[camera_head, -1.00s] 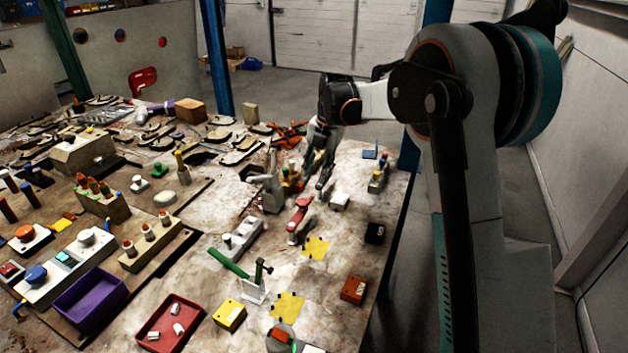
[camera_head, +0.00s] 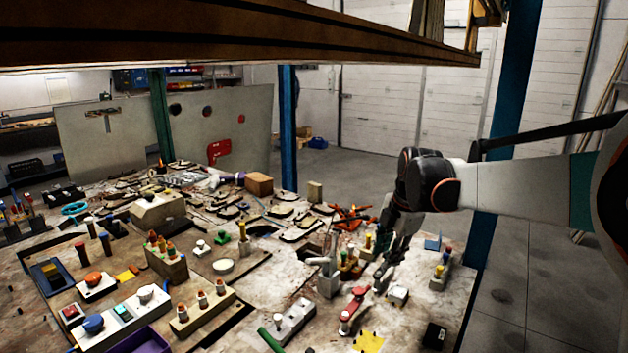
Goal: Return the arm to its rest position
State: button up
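My arm comes in from the right edge and reaches left over the far right part of the table. My gripper (camera_head: 384,272) hangs from the dark wrist and points down over the right side of the table (camera_head: 285,280). Its dark fingers blend with the things behind them, so I cannot tell whether they are apart or together. A red and grey tool (camera_head: 354,307) lies just below the gripper, and a small white block (camera_head: 398,295) stands to its right. I cannot tell whether the gripper touches anything.
A wooden beam (camera_head: 250,30) crosses the top of the view. Blue posts (camera_head: 288,120) stand behind the table. A grey block with pegs (camera_head: 328,278), a block with coloured pegs (camera_head: 440,277) and a black box (camera_head: 434,335) are near the gripper. Open floor lies beyond the right edge.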

jog(key=s+d+f+m+t+h, duration=0.1)
jog(key=s+m+t, duration=0.3)
jog(key=s+m, duration=1.8)
jog(key=s, duration=0.9)
jog(key=shift+t, duration=0.3)
